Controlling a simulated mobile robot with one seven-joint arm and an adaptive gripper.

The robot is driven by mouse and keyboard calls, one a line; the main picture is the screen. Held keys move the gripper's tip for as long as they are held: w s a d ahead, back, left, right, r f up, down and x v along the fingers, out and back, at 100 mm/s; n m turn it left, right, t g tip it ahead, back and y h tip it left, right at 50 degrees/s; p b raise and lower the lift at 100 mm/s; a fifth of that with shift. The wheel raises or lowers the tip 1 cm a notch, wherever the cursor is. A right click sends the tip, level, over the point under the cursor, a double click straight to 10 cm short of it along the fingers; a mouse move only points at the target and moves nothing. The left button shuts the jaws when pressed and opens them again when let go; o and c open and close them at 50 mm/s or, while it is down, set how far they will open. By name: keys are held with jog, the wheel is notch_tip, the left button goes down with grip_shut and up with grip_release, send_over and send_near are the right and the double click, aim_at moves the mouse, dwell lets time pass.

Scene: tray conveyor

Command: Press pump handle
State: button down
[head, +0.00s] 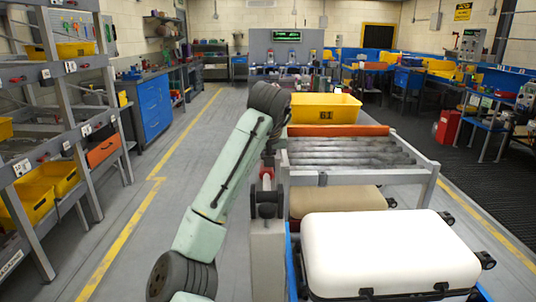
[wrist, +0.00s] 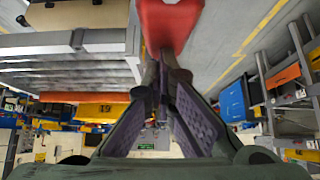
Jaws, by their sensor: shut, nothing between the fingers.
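A red handle (wrist: 170,22) shows large at the top of the wrist view, just beyond my fingertips. In the head view a small red part (head: 267,172), likely the same handle, shows beside my arm, above a grey post (head: 267,250) at the front left of the conveyor. My gripper (wrist: 163,72) is shut and empty, with its tips close together at the red handle. I cannot tell whether they touch it. In the head view my arm hides most of the gripper.
A roller conveyor (head: 432,180) carries a yellow bin (head: 345,103) marked 61 behind an orange bar (head: 338,131). A white case (head: 390,250) and a tan case (head: 335,201) are at its near end. A shelf rack (head: 75,95) stands left; the floor between is clear.

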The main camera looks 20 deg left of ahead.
jog(key=r+p, duration=0.2)
jog(key=r, duration=0.1)
jog(key=shift+w+r+p, duration=0.3)
jog(key=shift+r+p, duration=0.1)
jog(key=w+r+b+v, duration=0.1)
jog(key=b+v, duration=0.2)
jog(key=v, duration=0.6)
jog(key=shift+s+a+r, duration=0.15)
jog(key=shift+a+r, duration=0.05)
jog(key=shift+a, duration=0.1)
dwell(0.5)
